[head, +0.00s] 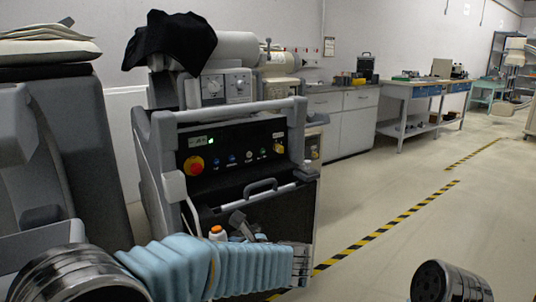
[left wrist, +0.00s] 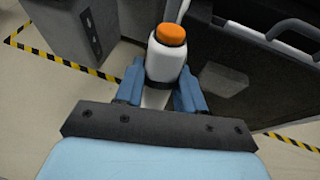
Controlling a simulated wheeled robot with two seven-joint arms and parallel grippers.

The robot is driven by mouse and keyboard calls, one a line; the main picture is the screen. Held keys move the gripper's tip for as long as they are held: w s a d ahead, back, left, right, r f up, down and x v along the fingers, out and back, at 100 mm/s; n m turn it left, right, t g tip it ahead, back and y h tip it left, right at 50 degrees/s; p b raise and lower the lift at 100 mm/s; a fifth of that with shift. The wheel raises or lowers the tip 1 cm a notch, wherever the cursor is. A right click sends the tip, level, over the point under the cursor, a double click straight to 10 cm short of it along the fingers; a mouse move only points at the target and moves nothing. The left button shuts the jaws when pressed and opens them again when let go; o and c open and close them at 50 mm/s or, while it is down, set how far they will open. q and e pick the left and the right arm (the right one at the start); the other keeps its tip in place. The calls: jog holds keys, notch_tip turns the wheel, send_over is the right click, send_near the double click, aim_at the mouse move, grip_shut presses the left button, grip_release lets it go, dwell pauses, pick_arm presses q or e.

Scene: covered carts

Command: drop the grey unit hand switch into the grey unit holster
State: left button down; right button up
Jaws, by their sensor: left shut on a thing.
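The hand switch is a white body with an orange button on top. In the left wrist view the switch (left wrist: 162,62) stands between the two blue fingers of my left gripper (left wrist: 161,76), which is shut on it. In the head view the switch (head: 216,233) shows in front of the grey unit (head: 228,155), low by its black front, partly hidden by my blue-sleeved arm. I cannot clearly pick out the holster. A dark grey piece beside the switch (left wrist: 224,78) may be part of it, but this is unclear. My right gripper is out of view.
The unit's panel has a red knob (head: 194,165) and a green light. A black cloth (head: 170,40) lies over equipment behind. A grey cart with stacked pads (head: 48,48) stands at left. Floor beyond the yellow-black tape (head: 385,228) is clear. Workbenches (head: 420,90) line the back wall.

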pick_arm(q)
jog(key=s+a+f, duration=0.1)
jog(key=a+f, duration=0.2)
jog(key=f, duration=0.5)
jog(key=s+a+f, duration=0.2)
jog(key=a+f, duration=0.2)
jog(key=f, duration=0.4)
jog(key=s+a+f+y, duration=0.1)
jog(key=s+a+f, duration=0.1)
jog(key=f, duration=0.6)
jog(key=shift+a+n+g, duration=0.4)
jog(key=shift+a, duration=0.25)
jog(key=shift+r, duration=0.1)
